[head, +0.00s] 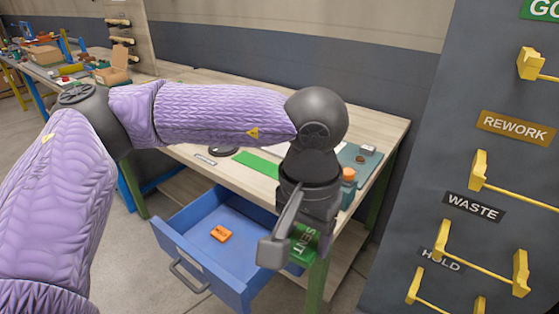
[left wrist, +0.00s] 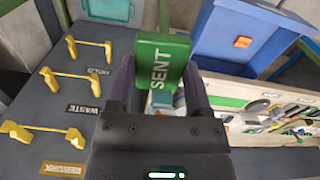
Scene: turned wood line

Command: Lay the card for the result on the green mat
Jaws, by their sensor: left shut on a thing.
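A green card marked SENT (head: 304,243) is held between the fingers of my left gripper (head: 290,232), in front of the table's near side by the open drawer. In the left wrist view the SENT card (left wrist: 163,62) stands up between the two dark fingers. The green mat (head: 257,166) lies flat on the wooden table, behind and to the left of my left gripper; part of it is hidden by my arm. My right gripper is not in view.
A teal tray (head: 372,160) with small items lies on the table's right. A dark rack (head: 400,240) with labelled yellow brackets stands at right.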

